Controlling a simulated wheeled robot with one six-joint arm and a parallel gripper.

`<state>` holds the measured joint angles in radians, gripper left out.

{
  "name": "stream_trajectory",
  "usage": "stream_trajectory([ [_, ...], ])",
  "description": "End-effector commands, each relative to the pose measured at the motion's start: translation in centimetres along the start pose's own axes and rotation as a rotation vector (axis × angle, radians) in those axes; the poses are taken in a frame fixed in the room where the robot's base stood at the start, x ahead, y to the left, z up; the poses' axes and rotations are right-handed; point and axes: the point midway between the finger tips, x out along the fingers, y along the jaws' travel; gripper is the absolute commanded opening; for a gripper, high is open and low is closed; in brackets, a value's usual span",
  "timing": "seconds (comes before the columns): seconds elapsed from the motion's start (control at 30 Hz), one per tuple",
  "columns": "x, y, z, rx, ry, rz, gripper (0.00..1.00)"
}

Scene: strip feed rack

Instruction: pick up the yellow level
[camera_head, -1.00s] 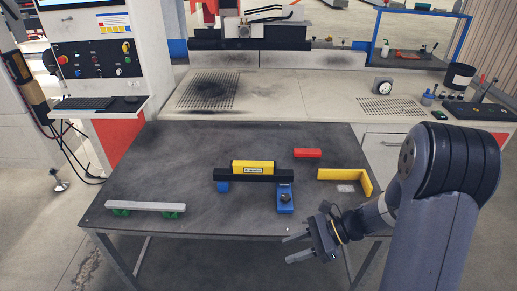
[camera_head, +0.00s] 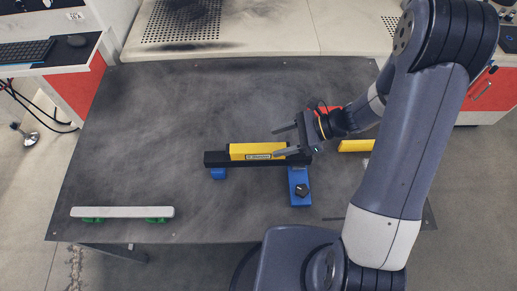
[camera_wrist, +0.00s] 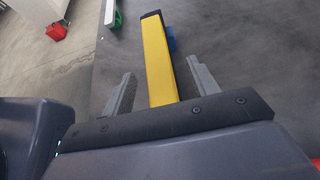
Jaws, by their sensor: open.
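The yellow level (camera_head: 252,151) rests on a black bar (camera_head: 215,159) in the head view. My gripper (camera_head: 283,141) is open at the right end of the level. In the wrist view the level (camera_wrist: 158,60) runs lengthwise between the open fingers of my gripper (camera_wrist: 156,88), with space on both sides. Whether the fingers are at the level's height I cannot tell.
A grey bar on green feet (camera_head: 122,212) lies at the table's front left. The dark table (camera_head: 150,120) is clear at the back left.

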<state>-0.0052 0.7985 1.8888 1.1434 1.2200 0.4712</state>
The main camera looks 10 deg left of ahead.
Motion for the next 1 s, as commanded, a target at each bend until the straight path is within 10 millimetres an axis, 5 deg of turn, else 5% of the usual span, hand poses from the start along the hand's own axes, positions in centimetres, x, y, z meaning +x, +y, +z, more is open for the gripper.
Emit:
stream_trajectory([
  [0.3,4.3,0.6,0.3,0.000,-0.001,0.006,0.56],
  [0.63,5.0,0.5,0.2,0.001,0.000,0.002,0.56],
  [1.0,5.0,0.5,0.2,0.000,0.000,0.002,0.26],
])
